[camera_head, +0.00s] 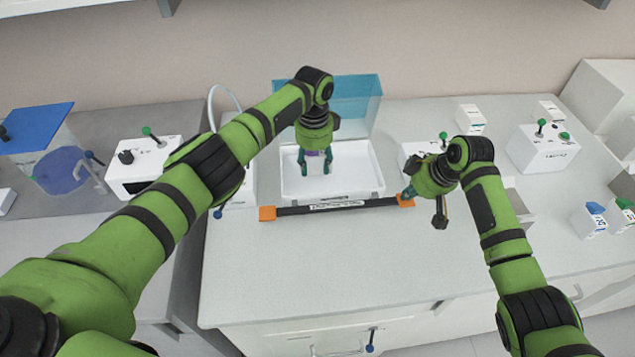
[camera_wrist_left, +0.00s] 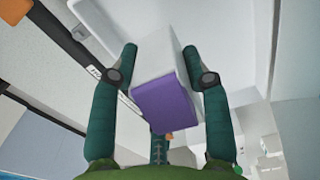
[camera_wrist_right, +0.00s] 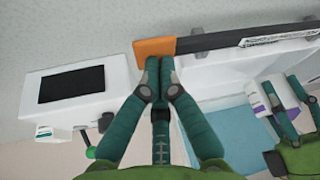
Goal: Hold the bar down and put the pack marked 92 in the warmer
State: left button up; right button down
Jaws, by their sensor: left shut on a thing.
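My left gripper (camera_head: 315,170) is shut on a white pack with a purple top; the pack (camera_wrist_left: 165,100) sits between its fingers in the left wrist view. No number on it can be read. The gripper is over the white basin of the warmer (camera_head: 345,190), whose clear blue lid (camera_head: 355,100) stands open. Whether the pack touches the floor is unclear. The dark bar (camera_head: 345,204) with orange ends runs along the warmer's front edge. My right gripper (camera_wrist_right: 158,75) has its fingers together, with tips at the bar's right orange end (camera_wrist_right: 154,48), seemingly touching it.
A white box with a dark panel (camera_wrist_right: 72,87) stands beside the right gripper. Packs with blue (camera_head: 588,220) and green tops stand at the far right. A control box (camera_head: 545,150) is behind them. The counter front is clear.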

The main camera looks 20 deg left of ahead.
aim_at(316, 173)
pick_arm(q)
jog(key=shift+d+f, duration=0.1)
jog(key=shift+f, duration=1.65)
pick_arm(e)
jog(key=shift+f, duration=0.1)
pick_arm(q)
jog(key=shift+f, duration=0.45)
jog(key=o, duration=1.3)
jog(key=shift+c, duration=0.2)
